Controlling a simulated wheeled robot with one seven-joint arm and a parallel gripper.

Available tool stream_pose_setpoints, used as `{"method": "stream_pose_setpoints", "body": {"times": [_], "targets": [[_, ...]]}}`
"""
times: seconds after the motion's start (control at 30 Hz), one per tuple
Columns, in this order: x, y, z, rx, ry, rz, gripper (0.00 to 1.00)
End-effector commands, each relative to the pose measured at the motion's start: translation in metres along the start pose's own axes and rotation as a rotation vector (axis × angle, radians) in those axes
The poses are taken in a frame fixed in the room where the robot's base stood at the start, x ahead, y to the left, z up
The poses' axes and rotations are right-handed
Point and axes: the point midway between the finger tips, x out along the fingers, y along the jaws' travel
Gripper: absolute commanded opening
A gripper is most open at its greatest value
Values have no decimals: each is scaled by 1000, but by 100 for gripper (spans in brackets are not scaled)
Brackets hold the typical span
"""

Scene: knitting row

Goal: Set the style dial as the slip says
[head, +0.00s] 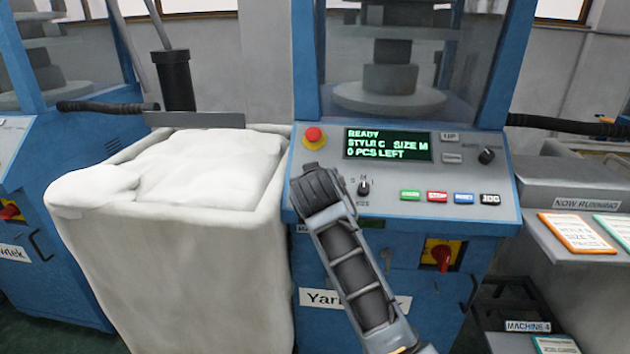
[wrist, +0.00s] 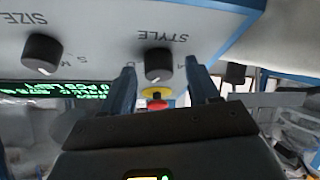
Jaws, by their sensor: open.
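The style dial (wrist: 158,62) is a black knob on the grey panel, with the word STYLE beside it upside down in the wrist view. My gripper (wrist: 160,72) is open, its blue fingers either side of the dial; I cannot tell whether they touch it. They partly hide the letters around it. In the head view my gripper (head: 318,185) covers the dial. The display (head: 388,145) reads READY, STYLE C, SIZE M, 0 PCS LEFT. An orange-edged slip (head: 577,233) lies by the NOW RUNNING label (head: 586,204); its style letter is too small to read surely.
The size dial (head: 363,188) is close beside my gripper. A red stop button (head: 314,138) stands above it. Several coloured buttons (head: 437,197), another dial (head: 486,156) and a red switch (head: 443,256) are on the machine. A full white bin (head: 190,270) stands left. A green-edged slip (head: 613,228) is at right.

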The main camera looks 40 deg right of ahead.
Motion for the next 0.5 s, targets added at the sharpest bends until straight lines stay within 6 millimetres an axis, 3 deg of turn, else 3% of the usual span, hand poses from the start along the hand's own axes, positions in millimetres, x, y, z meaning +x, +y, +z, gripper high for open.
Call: {"method": "stream_pose_setpoints", "body": {"times": [0.23, 0.5], "targets": [[-12, -1, -1, -1, 3, -1, 60], [-56, -1, 1, 0, 2, -2, 60]]}}
